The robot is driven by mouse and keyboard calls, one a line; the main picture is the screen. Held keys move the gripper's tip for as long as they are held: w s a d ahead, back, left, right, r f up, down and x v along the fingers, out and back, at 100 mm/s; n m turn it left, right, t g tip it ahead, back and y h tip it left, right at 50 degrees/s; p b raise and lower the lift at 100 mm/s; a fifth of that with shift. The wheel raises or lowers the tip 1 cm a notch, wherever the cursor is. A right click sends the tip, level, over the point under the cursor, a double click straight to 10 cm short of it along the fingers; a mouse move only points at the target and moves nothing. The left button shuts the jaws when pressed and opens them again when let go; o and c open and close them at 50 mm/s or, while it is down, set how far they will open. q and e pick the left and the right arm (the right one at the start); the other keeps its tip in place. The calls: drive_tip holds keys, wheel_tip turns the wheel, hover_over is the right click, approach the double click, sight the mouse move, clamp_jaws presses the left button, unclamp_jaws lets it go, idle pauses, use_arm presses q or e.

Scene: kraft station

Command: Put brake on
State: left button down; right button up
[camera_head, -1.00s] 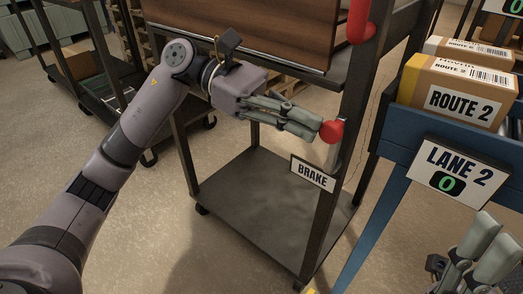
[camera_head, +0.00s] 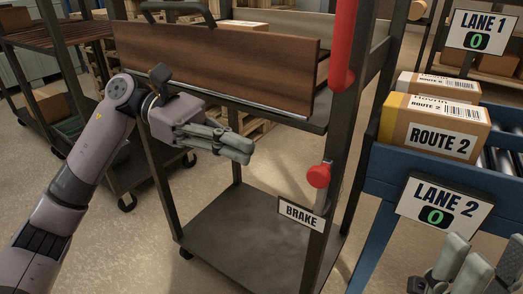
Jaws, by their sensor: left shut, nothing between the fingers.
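The brake's red ball knob (camera_head: 318,176) sits on the front right post of the dark cart, above the white BRAKE sign (camera_head: 300,214). My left gripper (camera_head: 250,150) is shut and empty. Its fingertips point right and are apart from the knob, up and to its left. My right gripper (camera_head: 462,266) shows only in part at the bottom right corner, with its fingertips up; whether it is open or shut is unclear.
The cart has a wooden panel (camera_head: 215,60), a bare lower shelf (camera_head: 250,245) and a red vertical handle (camera_head: 342,45). A blue conveyor frame (camera_head: 385,175) with ROUTE 2 boxes (camera_head: 436,125) and a LANE 2 sign (camera_head: 444,206) stands at right.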

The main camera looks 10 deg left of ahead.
use_arm(q)
drive_tip(key=v, duration=0.5)
drive_tip(key=shift+w+a+f+p, duration=0.1)
drive_tip(key=shift+a+f+p, duration=0.1)
drive_tip(key=shift+p, duration=0.2)
